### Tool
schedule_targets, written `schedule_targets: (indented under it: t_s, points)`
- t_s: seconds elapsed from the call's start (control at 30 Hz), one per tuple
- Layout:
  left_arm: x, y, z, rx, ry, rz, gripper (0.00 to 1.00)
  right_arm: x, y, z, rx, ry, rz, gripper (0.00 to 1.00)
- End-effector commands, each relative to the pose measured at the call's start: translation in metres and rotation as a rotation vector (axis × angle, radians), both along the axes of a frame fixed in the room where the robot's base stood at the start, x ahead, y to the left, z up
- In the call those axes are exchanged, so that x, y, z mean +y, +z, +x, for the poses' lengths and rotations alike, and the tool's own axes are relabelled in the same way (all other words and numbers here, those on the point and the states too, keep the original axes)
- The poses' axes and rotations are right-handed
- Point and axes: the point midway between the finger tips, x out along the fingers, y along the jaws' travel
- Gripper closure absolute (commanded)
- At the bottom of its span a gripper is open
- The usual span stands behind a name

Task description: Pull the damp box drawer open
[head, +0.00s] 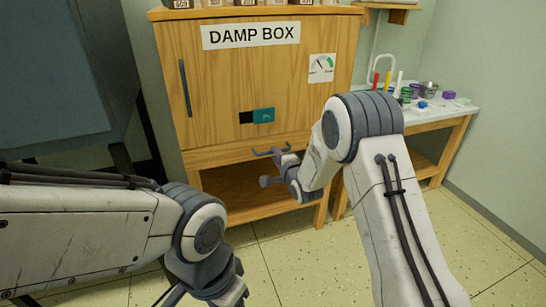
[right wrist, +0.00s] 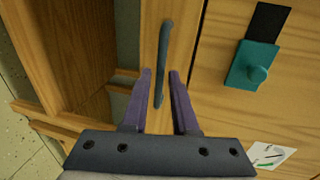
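The damp box (head: 205,100) is a wooden cabinet with a sign reading "DAMP BOX". Its drawer (head: 215,156) is the narrow front below the door, and it looks closed. The drawer handle (head: 262,152) is a blue-grey horizontal bar. My right gripper (head: 277,163) is at the handle. In the right wrist view, its two purple fingers (right wrist: 161,78) are apart, one on each side of the handle (right wrist: 164,55), with gaps visible. My left gripper (head: 222,293) is low in the head view; its fingers are cut off by the bottom edge.
The door above has a long vertical handle (head: 185,88) and a teal latch (head: 263,115), also in the right wrist view (right wrist: 252,66). An open shelf space (head: 235,185) lies under the drawer. A side table (head: 445,112) with small tools stands right. Floor in front is clear.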

Motion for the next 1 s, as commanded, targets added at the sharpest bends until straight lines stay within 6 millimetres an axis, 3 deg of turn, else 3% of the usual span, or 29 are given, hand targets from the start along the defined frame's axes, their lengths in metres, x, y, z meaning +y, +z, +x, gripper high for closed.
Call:
schedule_targets:
  t_s: [0.23, 0.6, 0.67, 0.7, 1.0]
  points:
    - [0.0, -0.011, 0.0, 0.0, 0.0, 0.0, 0.5, 0.008, -0.007, 0.027, -0.001, 0.001, 0.0, 0.73]
    - [0.0, -0.011, 0.0, 0.0, 0.0, 0.0, 0.5, 0.009, -0.007, 0.031, 0.001, 0.001, 0.0, 0.73]
    - [0.0, -0.011, 0.0, 0.0, 0.0, 0.0, 0.5, 0.009, -0.007, 0.031, 0.0, 0.001, 0.0, 0.96]
    - [0.0, -0.011, 0.0, 0.0, 0.0, 0.0, 0.5, 0.009, -0.007, 0.031, 0.0, 0.001, 0.0, 1.0]
    - [0.0, -0.011, 0.0, 0.0, 0.0, 0.0, 0.5, 0.009, -0.007, 0.031, 0.001, 0.0, -0.001, 1.0]
